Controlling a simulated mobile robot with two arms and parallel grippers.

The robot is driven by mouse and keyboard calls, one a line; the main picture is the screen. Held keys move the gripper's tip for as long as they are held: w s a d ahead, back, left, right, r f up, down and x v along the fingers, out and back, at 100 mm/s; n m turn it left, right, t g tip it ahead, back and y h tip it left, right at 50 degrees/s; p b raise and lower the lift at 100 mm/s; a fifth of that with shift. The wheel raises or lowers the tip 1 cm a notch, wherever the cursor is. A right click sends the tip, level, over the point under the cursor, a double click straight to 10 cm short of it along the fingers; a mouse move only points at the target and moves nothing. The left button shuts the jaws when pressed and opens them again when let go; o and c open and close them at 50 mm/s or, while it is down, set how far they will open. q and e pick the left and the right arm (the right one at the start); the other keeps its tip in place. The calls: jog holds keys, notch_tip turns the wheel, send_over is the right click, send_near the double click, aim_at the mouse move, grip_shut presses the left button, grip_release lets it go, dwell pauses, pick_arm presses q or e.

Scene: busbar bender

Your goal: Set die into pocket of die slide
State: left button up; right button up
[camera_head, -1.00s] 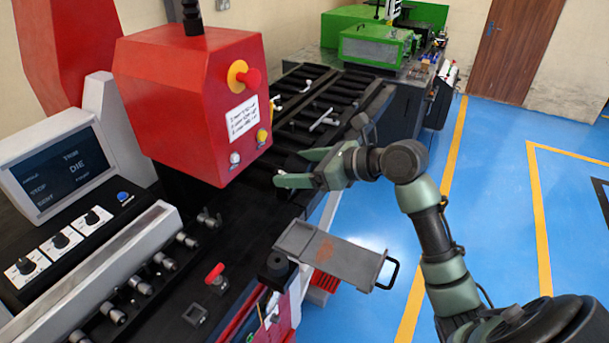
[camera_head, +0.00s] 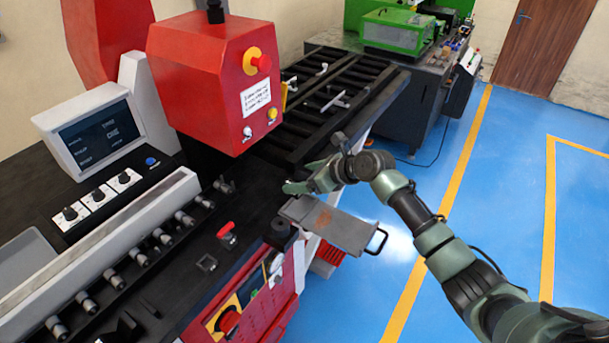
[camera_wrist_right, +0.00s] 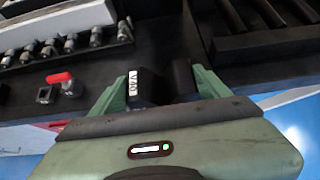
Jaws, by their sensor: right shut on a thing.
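My right gripper (camera_head: 298,186) is by the machine's dark front edge, just behind a grey plate with a black handle (camera_head: 345,231), which seems to be the die slide. In the right wrist view its two green fingers (camera_wrist_right: 158,88) stand apart, with a dark block bearing a white label (camera_wrist_right: 148,92) between them. This block appears to be the die, and the gripper is shut on it. The head view hardly shows the block. The pocket cannot be made out clearly. My left gripper is out of view.
A red control head (camera_head: 205,85) overhangs the machine to the left of the gripper. A black round post (camera_head: 279,233) stands beside the plate, and a red-handled lever (camera_head: 227,235) is further left. A slatted black table (camera_head: 335,100) lies behind. Blue floor is open at right.

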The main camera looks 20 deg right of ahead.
jog(key=shift+r+p, duration=0.45)
jog(key=shift+p, duration=0.45)
notch_tip(320, 180, down, 2)
jog(key=shift+b, duration=0.5)
jog(key=shift+f+b, duration=0.8)
jog(key=shift+f, duration=1.3)
jog(key=shift+p, duration=1.6)
jog(key=shift+f+b, duration=0.55)
jog(key=shift+f, duration=0.45)
jog(key=o, duration=2.1)
jog(key=shift+o, duration=0.2)
jog(key=shift+s+f, duration=0.3)
jog(key=shift+f, duration=0.05)
jog(key=shift+r+b+v, duration=0.2)
jog(key=shift+b+v, duration=0.25)
jog(key=shift+v, duration=3.55)
jog(key=shift+w+a, duration=0.1)
